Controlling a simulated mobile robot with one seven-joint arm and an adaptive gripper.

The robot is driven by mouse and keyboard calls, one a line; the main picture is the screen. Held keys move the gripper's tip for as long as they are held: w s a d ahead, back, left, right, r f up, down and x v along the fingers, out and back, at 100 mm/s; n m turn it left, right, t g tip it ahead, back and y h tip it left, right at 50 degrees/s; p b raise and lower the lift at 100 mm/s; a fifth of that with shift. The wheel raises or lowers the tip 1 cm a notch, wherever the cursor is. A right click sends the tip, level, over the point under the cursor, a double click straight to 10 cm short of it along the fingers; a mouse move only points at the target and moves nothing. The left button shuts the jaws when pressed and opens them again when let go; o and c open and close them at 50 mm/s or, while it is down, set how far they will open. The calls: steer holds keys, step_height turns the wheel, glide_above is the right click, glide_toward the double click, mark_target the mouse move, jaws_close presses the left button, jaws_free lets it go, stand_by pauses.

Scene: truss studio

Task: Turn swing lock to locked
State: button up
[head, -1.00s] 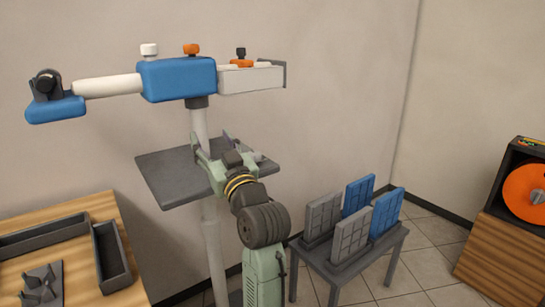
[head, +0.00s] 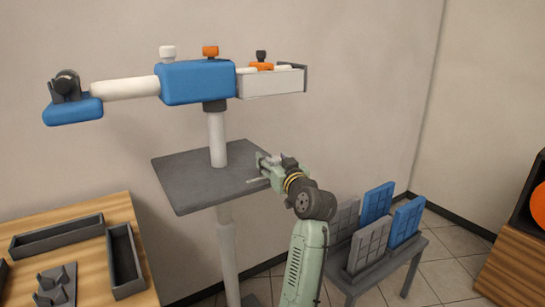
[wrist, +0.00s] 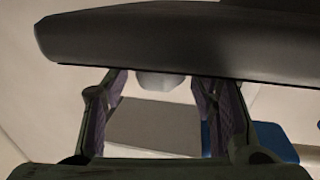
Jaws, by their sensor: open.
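A blue and white beam head (head: 197,82) sits on top of a white post (head: 217,140). On its top are a white knob (head: 168,52), an orange knob (head: 210,51) and a black knob (head: 261,57); I cannot tell which one is the swing lock. My gripper (head: 256,170) is below the beam head, at the right edge of the grey shelf (head: 190,190), apart from all the knobs. In the wrist view my gripper (wrist: 165,112) has its two fingers spread with nothing held between them.
The grey shelf surrounds the post below the beam. An orange lever (head: 262,66) lies on the beam's right part. A wooden table (head: 85,222) with dark trays stands at left. A small grey table (head: 385,270) with grey and blue panels stands at right. The air above the beam is clear.

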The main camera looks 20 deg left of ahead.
steer(key=shift+w+a, duration=0.3)
steer(key=shift+w, duration=0.1)
steer(key=shift+c, duration=0.2)
steer(key=c, duration=1.1)
steer(key=shift+c, duration=0.2)
steer(key=m+t+h+p, duration=0.1)
steer(key=h, duration=0.1)
steer(key=m+t+h+p, duration=0.1)
steer(key=m+t+h, duration=0.1)
steer(key=shift+s+a+r+h+p, duration=0.1)
steer(key=shift+a+h+p, duration=0.05)
steer(key=shift+h+p, duration=0.2)
steer(key=m+t+h, duration=0.1)
steer(key=m+h, duration=0.1)
steer(key=h, duration=0.1)
steer(key=shift+m, duration=0.3)
steer(key=shift+m+h+b, duration=0.45)
steer(key=shift+m+h, duration=0.35)
steer(key=shift+h, duration=0.75)
